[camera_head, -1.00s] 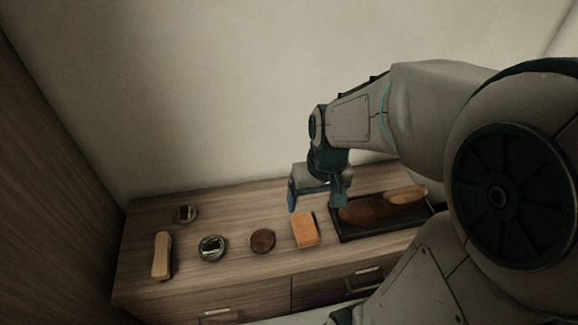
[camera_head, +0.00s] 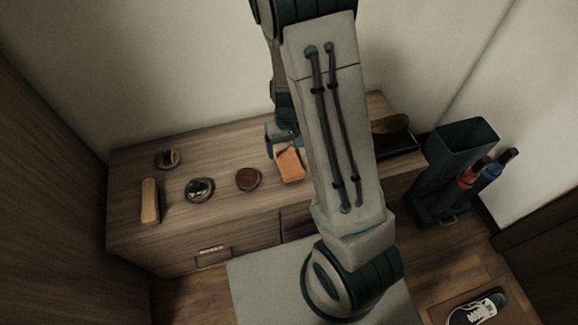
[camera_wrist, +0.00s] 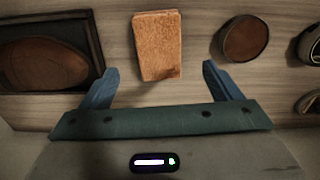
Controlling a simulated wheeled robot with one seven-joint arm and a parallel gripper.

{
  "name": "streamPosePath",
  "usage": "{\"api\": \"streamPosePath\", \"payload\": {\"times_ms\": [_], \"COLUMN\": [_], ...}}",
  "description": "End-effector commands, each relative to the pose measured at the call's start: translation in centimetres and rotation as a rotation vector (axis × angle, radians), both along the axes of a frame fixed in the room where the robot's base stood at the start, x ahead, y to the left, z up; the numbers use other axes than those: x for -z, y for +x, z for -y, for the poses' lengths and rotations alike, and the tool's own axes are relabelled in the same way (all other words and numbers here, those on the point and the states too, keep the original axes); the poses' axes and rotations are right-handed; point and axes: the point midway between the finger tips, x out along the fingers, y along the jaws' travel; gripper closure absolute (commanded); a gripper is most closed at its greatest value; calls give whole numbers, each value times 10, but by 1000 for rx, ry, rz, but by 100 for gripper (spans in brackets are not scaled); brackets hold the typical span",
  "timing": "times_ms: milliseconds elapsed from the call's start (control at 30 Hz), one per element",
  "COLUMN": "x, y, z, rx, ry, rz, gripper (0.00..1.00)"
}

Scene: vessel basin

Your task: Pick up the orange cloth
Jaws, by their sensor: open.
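The orange cloth (camera_head: 290,165) is a small folded rectangular block lying on the wooden cabinet top. It also shows in the wrist view (camera_wrist: 158,45), just beyond the fingertips and between their lines. My gripper (camera_wrist: 157,78) is open and empty, with its two blue fingers spread wider than the cloth and apart from it. In the head view my gripper (camera_head: 280,140) is above the cabinet at the cloth, partly hidden by my arm.
Left of the cloth on the cabinet (camera_head: 130,215) are a round brown tin (camera_head: 248,179), two other round tins and a brush (camera_head: 150,201). A dark tray (camera_wrist: 97,40) holding a brown shoe is on its other side. A dark bin (camera_head: 455,165) stands right of the cabinet.

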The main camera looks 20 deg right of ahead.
Motion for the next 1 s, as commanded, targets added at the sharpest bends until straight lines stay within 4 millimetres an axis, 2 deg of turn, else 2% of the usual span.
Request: {"api": "streamPosePath", "payload": {"times_ms": [33,100,367,700,933,967,1000], "x": [14,23,38,84,85,85,85], "y": [-1,-1,0,-1,0,0,0], "z": [1,0,0,2,2,2,2], "rx": [1,2,2,1,0,0,0], "ry": [-1,0,0,0,0,0,0], "rz": [-4,-3,-1,-2,0,0,0], "gripper": [15,15,15,15,15,18,29]}}
